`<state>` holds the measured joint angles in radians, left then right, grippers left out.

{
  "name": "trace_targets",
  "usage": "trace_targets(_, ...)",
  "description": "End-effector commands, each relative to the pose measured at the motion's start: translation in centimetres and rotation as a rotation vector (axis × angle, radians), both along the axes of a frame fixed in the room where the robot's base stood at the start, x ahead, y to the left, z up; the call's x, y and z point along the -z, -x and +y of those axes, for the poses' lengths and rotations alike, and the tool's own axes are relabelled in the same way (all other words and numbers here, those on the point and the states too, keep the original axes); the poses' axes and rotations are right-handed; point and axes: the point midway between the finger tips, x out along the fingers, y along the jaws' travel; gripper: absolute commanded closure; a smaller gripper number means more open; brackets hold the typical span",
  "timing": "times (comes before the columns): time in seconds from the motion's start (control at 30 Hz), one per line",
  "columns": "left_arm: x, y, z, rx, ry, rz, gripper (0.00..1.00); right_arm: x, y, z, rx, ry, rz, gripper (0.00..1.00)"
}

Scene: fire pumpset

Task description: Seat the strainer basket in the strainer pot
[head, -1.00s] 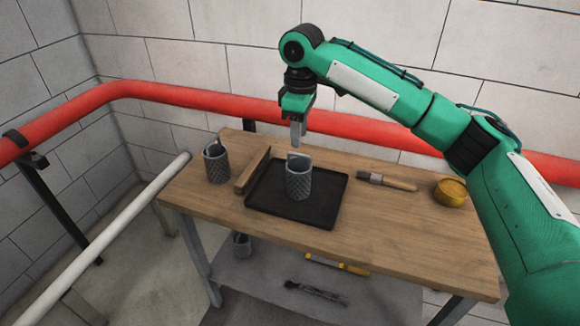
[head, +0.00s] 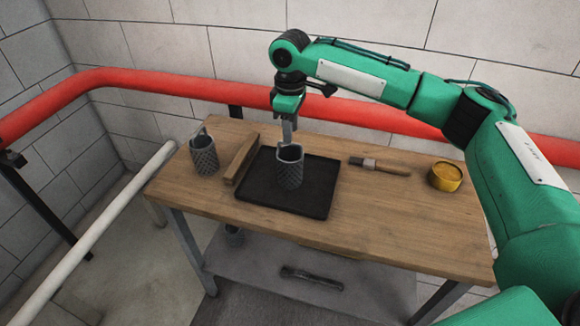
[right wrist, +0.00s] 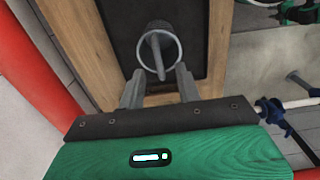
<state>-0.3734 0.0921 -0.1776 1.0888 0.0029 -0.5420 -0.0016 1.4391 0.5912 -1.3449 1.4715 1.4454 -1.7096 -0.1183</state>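A grey mesh strainer basket (head: 290,168) stands upright on the black tray (head: 312,204) on the wooden bench. My right gripper (head: 288,131) points down just above and behind its rim. In the right wrist view the basket's round rim and handle (right wrist: 159,52) lie just beyond and between the two fingertips (right wrist: 158,78). The fingers are apart, with a gap between them, and do not grip it. A second similar grey mesh basket (head: 205,156) stands near the bench's left end. I cannot pick out the strainer pot. My left gripper is not in view.
A wooden block (head: 241,158) lies beside the tray. A brush (head: 379,166) and a yellow tin (head: 444,177) are to the right. A red pipe (head: 200,85) runs behind the bench; a white pipe (head: 110,222) runs at left. The front bench top is clear.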

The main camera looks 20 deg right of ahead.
Motion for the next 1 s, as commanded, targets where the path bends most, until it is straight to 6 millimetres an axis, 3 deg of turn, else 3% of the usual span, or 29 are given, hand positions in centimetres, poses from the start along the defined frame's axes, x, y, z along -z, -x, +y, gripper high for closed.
trace_targets(0.2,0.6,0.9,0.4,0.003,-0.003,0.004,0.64,3.1,-0.1,0.0,0.000,0.002,0.003,0.66)
trace_targets(0.5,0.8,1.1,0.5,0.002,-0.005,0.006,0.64,3.8,-0.1,0.0,0.000,0.001,0.001,0.66)
trace_targets(0.53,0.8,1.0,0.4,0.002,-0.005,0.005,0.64,3.8,-0.1,0.0,0.000,0.001,0.001,0.68)
trace_targets(0.7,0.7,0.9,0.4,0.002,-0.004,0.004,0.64,3.8,-0.1,0.0,0.000,0.001,0.001,1.00)
trace_targets(1.0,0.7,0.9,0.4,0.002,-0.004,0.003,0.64,3.8,-0.1,0.0,-0.001,0.001,0.001,1.00)
